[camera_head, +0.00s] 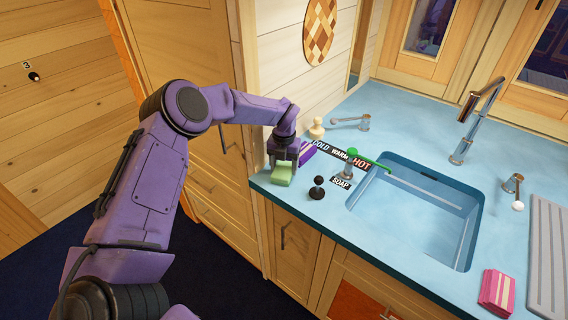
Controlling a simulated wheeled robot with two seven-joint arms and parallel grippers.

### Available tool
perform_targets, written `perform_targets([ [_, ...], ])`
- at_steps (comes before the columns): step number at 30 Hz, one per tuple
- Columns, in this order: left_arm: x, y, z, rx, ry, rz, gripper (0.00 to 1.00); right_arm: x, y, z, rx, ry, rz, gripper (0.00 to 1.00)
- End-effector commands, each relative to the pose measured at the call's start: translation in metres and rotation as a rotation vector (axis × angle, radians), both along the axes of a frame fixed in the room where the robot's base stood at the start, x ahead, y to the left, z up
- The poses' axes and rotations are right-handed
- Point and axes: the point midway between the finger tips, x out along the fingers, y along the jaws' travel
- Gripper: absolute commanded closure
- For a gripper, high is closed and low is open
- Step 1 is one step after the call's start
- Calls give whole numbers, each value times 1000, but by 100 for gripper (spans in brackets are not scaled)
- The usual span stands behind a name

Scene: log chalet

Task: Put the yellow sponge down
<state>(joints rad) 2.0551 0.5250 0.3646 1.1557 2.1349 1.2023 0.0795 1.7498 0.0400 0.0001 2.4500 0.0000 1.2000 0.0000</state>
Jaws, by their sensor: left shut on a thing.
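My left gripper (283,162) points down over the near left corner of the blue counter (288,200). It is shut on a pale yellow-green sponge (283,176), whose lower part shows below the fingers. The sponge is at or just above the counter top, and I cannot tell whether it touches. My right gripper is not in view.
A purple block (306,152) lies just right of the gripper. A black knobbed piece (318,188) and a SOAP label (341,183) are nearby. The sink (425,215) opens to the right. A pink block (497,291) lies at the front right, beside a grey ribbed drainboard (547,255).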

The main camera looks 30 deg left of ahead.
Motion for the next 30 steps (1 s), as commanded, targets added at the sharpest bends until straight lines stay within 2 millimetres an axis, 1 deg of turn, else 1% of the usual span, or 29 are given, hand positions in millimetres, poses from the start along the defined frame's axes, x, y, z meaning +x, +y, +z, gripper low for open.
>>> perform_targets([
  [7,0,0,-5,-2,0,1,69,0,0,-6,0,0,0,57],
  [8,0,0,-3,-1,1,1,26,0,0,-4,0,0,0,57],
  [9,0,0,-3,-1,1,1,13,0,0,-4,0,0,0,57],
  [10,0,0,-3,-1,1,1,10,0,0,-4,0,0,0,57],
  [17,0,0,-3,-1,1,0,10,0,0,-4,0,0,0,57],
  [20,0,0,4,0,0,0,10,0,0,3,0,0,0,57],
  [21,1,0,5,0,-2,1,10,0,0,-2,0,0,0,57],
  [23,1,0,16,-2,-5,1,10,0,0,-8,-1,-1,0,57],
  [30,1,0,78,0,-5,2,10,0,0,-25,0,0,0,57],
])
